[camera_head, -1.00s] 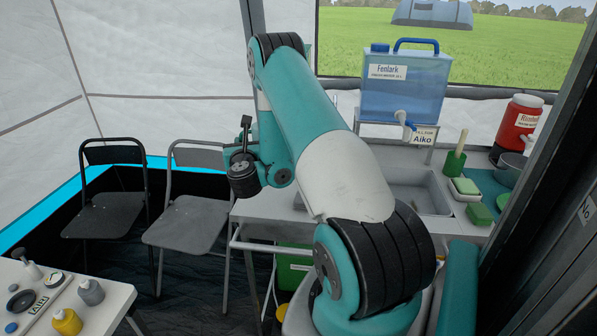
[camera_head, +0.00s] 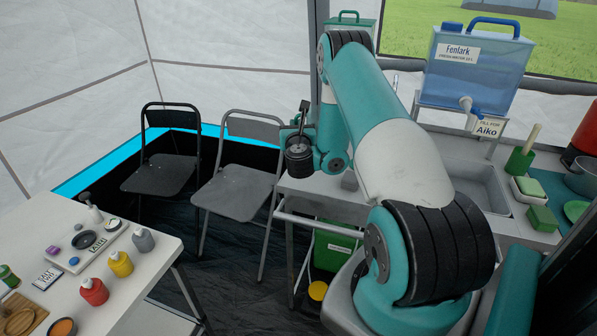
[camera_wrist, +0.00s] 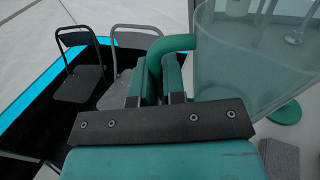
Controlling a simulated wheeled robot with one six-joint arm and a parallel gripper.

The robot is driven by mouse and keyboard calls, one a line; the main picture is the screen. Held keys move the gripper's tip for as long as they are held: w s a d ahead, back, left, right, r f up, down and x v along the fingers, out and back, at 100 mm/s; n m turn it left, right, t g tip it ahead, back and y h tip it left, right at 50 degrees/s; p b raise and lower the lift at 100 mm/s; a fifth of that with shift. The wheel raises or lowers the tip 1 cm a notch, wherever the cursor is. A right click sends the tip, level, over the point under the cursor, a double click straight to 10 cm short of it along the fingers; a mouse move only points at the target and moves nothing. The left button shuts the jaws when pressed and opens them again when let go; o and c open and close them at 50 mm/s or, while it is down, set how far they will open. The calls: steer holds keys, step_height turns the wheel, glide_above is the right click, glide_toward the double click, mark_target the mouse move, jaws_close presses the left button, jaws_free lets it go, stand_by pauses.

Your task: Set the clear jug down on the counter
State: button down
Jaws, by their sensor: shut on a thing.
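The clear jug (camera_wrist: 235,60) stands large at the right of the wrist view, with a green handle (camera_wrist: 172,43). My gripper (camera_wrist: 158,82) is shut on that handle. In the head view my arm hides the gripper and the jug. The counter (camera_head: 330,194) runs behind and to the right of my arm in the head view. A pale part of it shows below the jug in the wrist view (camera_wrist: 304,122). I cannot tell whether the jug's base touches it.
The counter carries a sink (camera_head: 477,180), a blue water tank (camera_head: 470,75) on a stand, a green sponge (camera_head: 541,218) and a small grey block (camera_head: 349,181). A white table (camera_head: 150,247) with bottles is at left. Two folding chairs (camera_head: 160,175) (camera_head: 235,190) stand behind.

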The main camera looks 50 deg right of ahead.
steer(key=shift+f+b, duration=1.5)
steer(key=shift+f, duration=3.75)
steer(key=shift+f+b, duration=0.25)
steer(key=shift+b, duration=0.05)
steer(key=c, duration=1.2)
jaws_free()
steer(key=shift+r, duration=0.1)
steer(key=shift+r, duration=0.15)
